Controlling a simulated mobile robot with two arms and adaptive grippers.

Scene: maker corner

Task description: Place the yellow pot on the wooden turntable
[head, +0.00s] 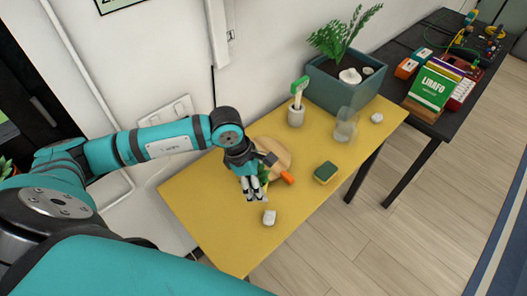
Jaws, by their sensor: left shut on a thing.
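My left gripper (254,197) is over the yellow table, in front of the wooden turntable (281,149), with its fingers pointing down. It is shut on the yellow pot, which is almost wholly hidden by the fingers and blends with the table. Green leaves (264,173) show just beside the fingers. I cannot tell whether the pot touches the table. My right gripper is not in view.
An orange-handled thing (287,178) lies by the turntable. A green and yellow sponge (325,172), a small white object (269,217), a grey cup with a green-topped tool (296,115), a clear glass (345,126) and a planter (342,88) stand around.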

